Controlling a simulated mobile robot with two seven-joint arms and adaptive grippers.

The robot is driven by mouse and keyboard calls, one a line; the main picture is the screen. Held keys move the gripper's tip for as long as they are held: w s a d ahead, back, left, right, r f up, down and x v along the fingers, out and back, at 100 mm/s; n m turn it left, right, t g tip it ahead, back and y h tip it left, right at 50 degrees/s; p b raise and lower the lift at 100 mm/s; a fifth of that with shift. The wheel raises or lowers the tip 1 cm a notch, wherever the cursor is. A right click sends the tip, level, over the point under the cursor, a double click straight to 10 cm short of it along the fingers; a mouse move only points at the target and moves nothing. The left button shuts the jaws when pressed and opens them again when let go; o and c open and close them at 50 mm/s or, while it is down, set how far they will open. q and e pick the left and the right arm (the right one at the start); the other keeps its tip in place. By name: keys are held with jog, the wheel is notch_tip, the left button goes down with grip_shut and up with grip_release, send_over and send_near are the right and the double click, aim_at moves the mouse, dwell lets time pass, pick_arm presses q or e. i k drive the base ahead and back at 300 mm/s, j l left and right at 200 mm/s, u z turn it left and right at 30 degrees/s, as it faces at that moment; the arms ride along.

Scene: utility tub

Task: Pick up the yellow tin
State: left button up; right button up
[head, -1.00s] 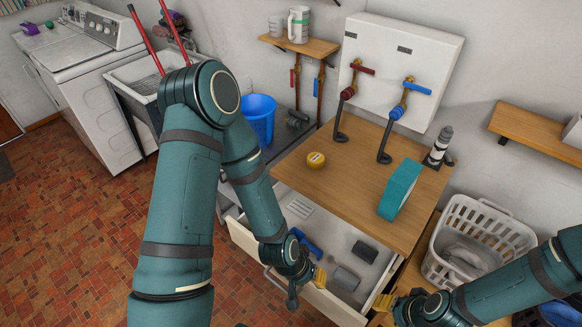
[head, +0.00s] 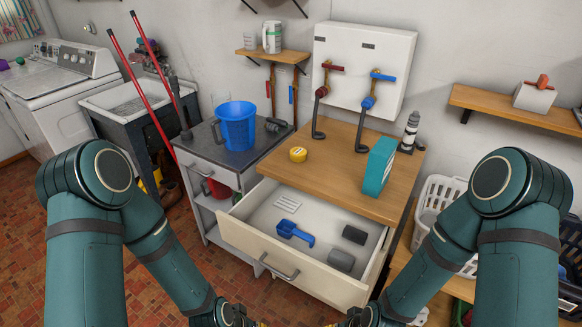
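The yellow tin (head: 298,154) is a small, round, low container with a dark mark. It sits on the wooden countertop (head: 335,180), near its left edge, behind the open drawer. My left gripper (head: 262,324) barely shows at the bottom edge of the head view, in front of and below the drawer. My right gripper (head: 338,324) is also at the bottom edge, mostly cut off. Both are well apart from the tin. Whether their fingers are open or shut is hidden.
The open drawer (head: 290,255) juts out, holding a blue scoop (head: 295,233) and dark grey blocks. A teal box (head: 378,167) and black-and-white lighthouse figure (head: 410,132) stand right of the tin. Taps hang behind. A blue bucket (head: 237,127) stands left on a grey-topped cabinet.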

aim_at(297, 155)
jog(key=i+j+u, duration=0.1)
jog(key=j+u, duration=0.15)
jog(key=u, duration=0.25)
jog(key=i+j+u, duration=0.15)
jog(key=u, duration=0.3)
jog(key=i+j+u, duration=0.15)
jog(key=u, duration=0.35)
jog(key=i+u, duration=0.2)
jog(key=u, duration=0.25)
jog(key=i+j+z, duration=0.1)
jog(key=i+z, duration=0.35)
jog(key=i+j+z, duration=0.3)
jog(key=i+z, duration=0.2)
jog(key=i, duration=0.1)
